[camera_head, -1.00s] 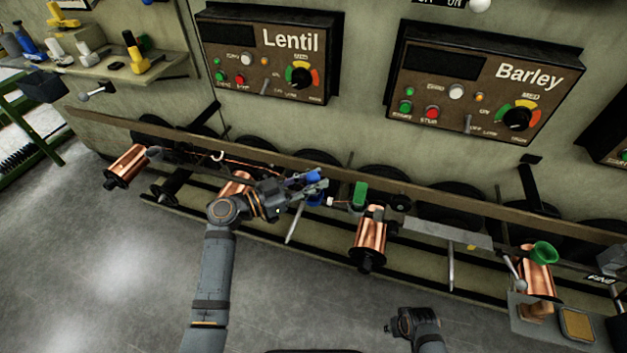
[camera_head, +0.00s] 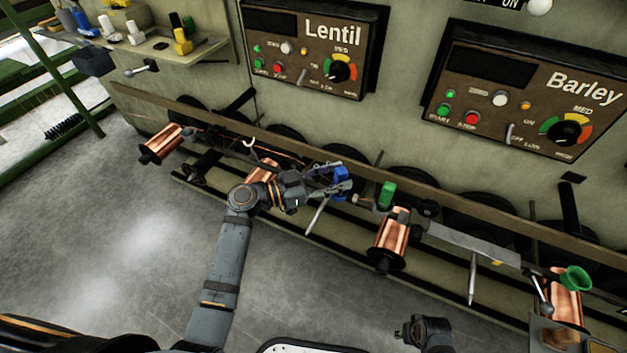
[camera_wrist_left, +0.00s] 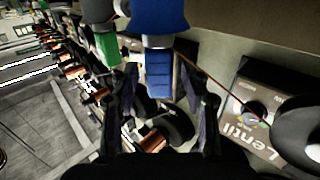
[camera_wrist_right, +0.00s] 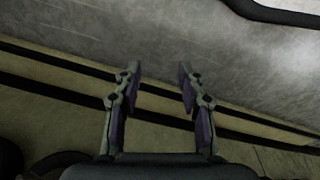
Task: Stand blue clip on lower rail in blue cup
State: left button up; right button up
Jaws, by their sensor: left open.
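The blue clip (camera_head: 340,174) shows at the fingertips of my left gripper (camera_head: 343,180), near the lower rail. In the left wrist view the blue clip (camera_wrist_left: 159,72) has a wide upper part and a narrower ribbed lower part. The lower part lies between the spread fingers of my left gripper (camera_wrist_left: 170,88), which is open. I cannot tell whether a finger touches it. My right gripper (camera_wrist_right: 158,75) is open and empty over the floor side. It shows partly at the bottom of the head view (camera_head: 428,329). I cannot make out a blue cup for certain.
A green clip (camera_head: 387,195) sits on the rail just right of the blue one. Copper spools (camera_head: 391,240) hang along it. A green funnel-like cup (camera_head: 575,279) is at the right. A shelf (camera_head: 165,55) holds tools. The floor is clear.

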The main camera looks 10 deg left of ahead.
pick_arm(q)
jog(key=v, duration=1)
jog(key=shift+a+b, duration=0.25)
jog(key=shift+b, duration=0.15)
pick_arm(e)
jog(key=r, duration=0.2)
jog(key=w+r, duration=0.1)
jog(key=shift+a, duration=0.4)
pick_arm(q)
jog(key=shift+s, duration=0.1)
jog(key=s+a+f+n+g+y, duration=0.1)
jog(key=s+f+n+g+y, duration=0.2)
jog(key=f, duration=0.7)
jog(key=s+a+f+n+y, duration=0.1)
jog(key=s+f+n+y, duration=0.25)
jog(key=f, duration=0.75)
jog(key=s+a+f+n+g+y, duration=0.3)
jog(key=s+a+f+n+y, duration=0.3)
jog(key=s+a+f+y, duration=0.3)
jog(key=s+a+f, duration=0.2)
jog(key=s+f, duration=0.2)
jog(key=shift+a+f+g+y, duration=0.25)
jog(key=shift+f+g+y, duration=0.1)
jog(key=shift+g, duration=0.05)
